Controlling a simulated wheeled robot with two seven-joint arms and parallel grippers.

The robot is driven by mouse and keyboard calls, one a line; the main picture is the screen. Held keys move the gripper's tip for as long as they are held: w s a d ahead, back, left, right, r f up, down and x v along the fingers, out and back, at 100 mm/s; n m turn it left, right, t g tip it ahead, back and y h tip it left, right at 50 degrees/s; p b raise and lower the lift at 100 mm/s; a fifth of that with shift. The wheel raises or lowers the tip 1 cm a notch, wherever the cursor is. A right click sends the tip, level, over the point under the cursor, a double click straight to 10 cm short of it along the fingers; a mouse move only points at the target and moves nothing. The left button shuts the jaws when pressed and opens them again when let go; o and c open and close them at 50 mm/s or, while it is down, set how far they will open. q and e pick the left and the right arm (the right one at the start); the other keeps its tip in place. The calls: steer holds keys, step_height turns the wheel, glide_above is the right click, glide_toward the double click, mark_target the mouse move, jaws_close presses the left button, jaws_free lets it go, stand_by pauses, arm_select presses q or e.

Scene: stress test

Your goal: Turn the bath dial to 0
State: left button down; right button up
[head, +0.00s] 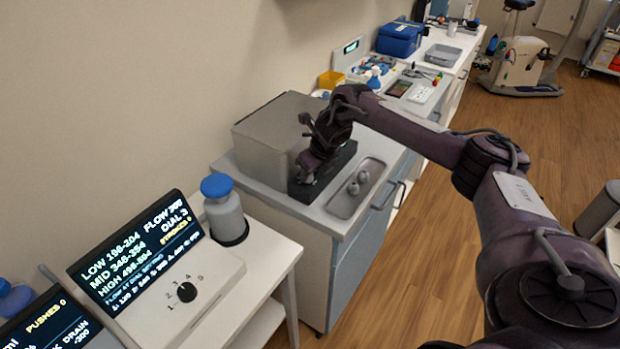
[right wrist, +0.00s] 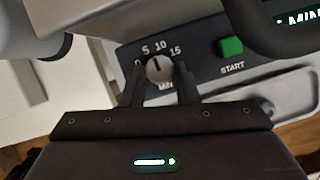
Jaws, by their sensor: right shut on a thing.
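The bath is a grey box (head: 275,130) with a black control panel (right wrist: 200,52) along its front. In the right wrist view its dial (right wrist: 158,70) is a small round metal knob with a dark pointer line, marked 0, 5, 10, 15 and MIN. The pointer faces up, near the 10. My right gripper (right wrist: 160,75) is shut on the dial, one finger on each side. In the head view the right gripper (head: 308,170) is at the panel and hides the dial. My left gripper is not in view.
A green START button (right wrist: 231,47) is right of the dial. A metal tray (head: 340,200) lies in front of the panel. A blue-capped bottle (head: 226,212) and a console with another dial (head: 187,291) stand on the white table at left.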

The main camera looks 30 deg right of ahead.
steer(key=shift+w+d+n+y+b, duration=0.15)
steer(key=shift+n+y+b, duration=0.5)
steer(key=shift+n, duration=0.55)
steer(key=shift+n+g+y+b, duration=0.35)
steer(key=shift+n+b, duration=0.25)
steer(key=shift+n, duration=0.6)
steer(key=shift+d, duration=0.1)
steer(key=o, duration=1)
steer(key=shift+c, duration=0.2)
steer(key=b+v, duration=0.1)
steer(key=v, duration=0.7)
steer(key=shift+f, duration=0.1)
